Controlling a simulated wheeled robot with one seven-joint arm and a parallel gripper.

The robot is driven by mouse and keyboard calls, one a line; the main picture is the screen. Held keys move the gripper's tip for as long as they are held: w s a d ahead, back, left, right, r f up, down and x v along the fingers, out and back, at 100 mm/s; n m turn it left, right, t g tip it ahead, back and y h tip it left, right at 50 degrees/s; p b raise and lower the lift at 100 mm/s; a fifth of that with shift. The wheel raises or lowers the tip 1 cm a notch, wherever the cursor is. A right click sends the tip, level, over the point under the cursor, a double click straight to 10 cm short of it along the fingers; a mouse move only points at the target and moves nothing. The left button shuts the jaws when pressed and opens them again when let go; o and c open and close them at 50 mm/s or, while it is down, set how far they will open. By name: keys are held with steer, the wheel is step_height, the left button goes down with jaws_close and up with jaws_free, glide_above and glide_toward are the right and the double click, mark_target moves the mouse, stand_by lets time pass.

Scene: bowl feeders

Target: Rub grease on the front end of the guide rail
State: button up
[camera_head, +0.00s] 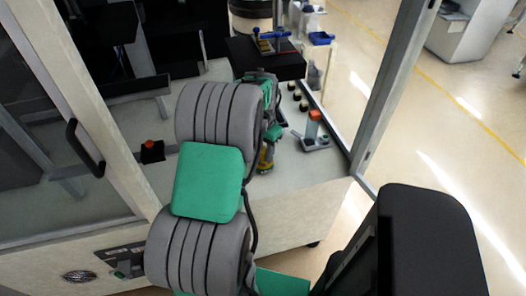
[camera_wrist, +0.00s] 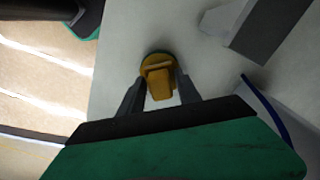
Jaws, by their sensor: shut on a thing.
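My gripper (camera_wrist: 160,92) has its two dark fingers on either side of a yellow piece (camera_wrist: 158,80) with a rounded top, and is shut on it. The piece is above or at the pale worktop; I cannot tell whether it touches. In the head view the yellow piece (camera_head: 266,158) shows just below my gripper, partly hidden by my arm. It may be the grease applicator, but no grease can be made out. A grey bar (camera_wrist: 272,28) lies at the upper right of the wrist view; I cannot tell whether it is the guide rail. My arm covers part of the worktop.
A grey stand with an orange top (camera_head: 315,116) is right of my gripper. Several small dark round pieces stand behind it. A black block (camera_head: 290,68) with a blue-handled tool (camera_head: 272,38) is farther back. Frame posts flank the worktop (camera_head: 306,178).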

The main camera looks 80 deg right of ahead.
mark_target(263, 151)
steer(key=shift+f, duration=0.4)
stand_by(1.0)
step_height(263, 151, up, 7)
steer(key=p, duration=0.4)
steer(key=shift+r+p, duration=0.1)
steer(key=shift+p, duration=0.3)
